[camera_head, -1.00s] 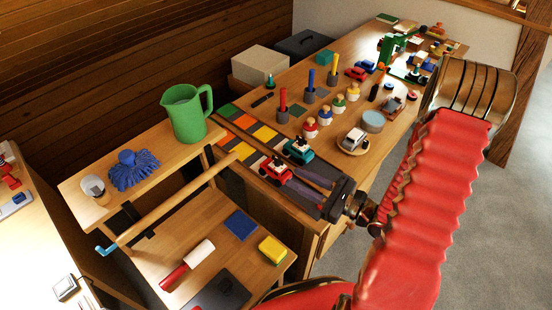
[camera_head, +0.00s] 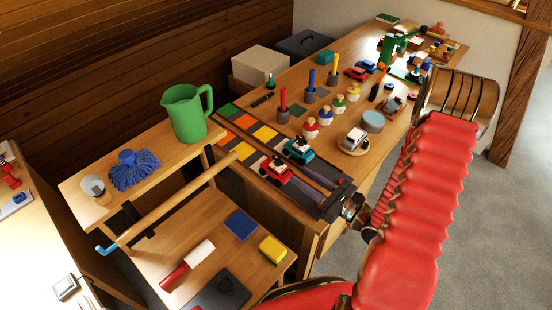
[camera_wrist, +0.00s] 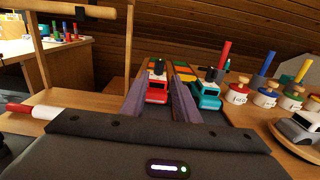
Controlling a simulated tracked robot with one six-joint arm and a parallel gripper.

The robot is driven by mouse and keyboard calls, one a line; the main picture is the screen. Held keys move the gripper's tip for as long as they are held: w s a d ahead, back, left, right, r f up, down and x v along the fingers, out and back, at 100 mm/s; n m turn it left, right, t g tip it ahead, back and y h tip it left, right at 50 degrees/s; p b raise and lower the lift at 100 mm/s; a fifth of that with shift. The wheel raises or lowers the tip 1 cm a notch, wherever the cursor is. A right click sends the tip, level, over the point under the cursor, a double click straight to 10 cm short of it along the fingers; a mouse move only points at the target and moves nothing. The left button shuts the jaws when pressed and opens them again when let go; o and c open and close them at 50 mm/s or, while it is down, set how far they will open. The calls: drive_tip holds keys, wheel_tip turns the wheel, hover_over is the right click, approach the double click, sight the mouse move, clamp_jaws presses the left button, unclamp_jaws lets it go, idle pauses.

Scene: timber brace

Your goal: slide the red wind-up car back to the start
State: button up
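The red wind-up car (camera_head: 276,170) stands on the striped coloured track (camera_head: 240,124) near the end of the bench, left of a teal car (camera_head: 298,151). In the wrist view the red car (camera_wrist: 157,90) shows between the two purple-grey fingers of my gripper (camera_wrist: 159,84). The teal car (camera_wrist: 207,95) is outside the right finger. My gripper (camera_head: 300,178) reaches in from the bench end and its fingers are apart, one along each side of the red car's lane. I cannot tell whether either finger touches the car.
Peg figures (camera_head: 311,127) and coloured posts (camera_head: 283,105) stand right of the track. A white car on a round wooden base (camera_head: 354,141) is farther right. A green jug (camera_head: 187,113) stands on the shelf to the left. The wooden rail (camera_head: 180,196) crosses below.

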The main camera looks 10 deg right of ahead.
sight(281, 162)
drive_tip(key=shift+x, duration=6)
clamp_jaws()
drive_tip(key=shift+d, duration=0.1)
